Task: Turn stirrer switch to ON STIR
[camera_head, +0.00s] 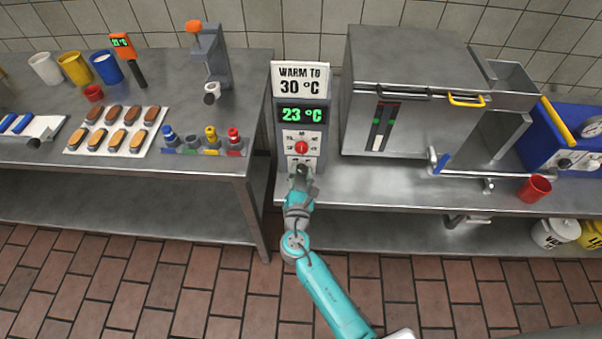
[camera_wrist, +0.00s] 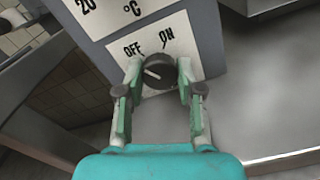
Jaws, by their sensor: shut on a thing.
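The stirrer switch (camera_wrist: 159,74) is a dark round knob on a white panel in the wrist view, with OFF printed at its upper left and ON at its upper right. Its white pointer mark points left and slightly up, nearer the OFF side. My gripper (camera_wrist: 158,80) has one pale green finger on each side of the knob and is shut on it. In the head view my gripper (camera_head: 301,178) is at the lower front of the grey control post (camera_head: 282,151), and hides the switch there.
Above the switch are a red dial (camera_head: 301,148), a green 23 °C display (camera_head: 304,114) and a WARM TO 30 °C sign (camera_head: 300,79). A steel tank (camera_head: 408,80) stands close on the right. A gap separates the left table (camera_head: 215,168) from the post's bench.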

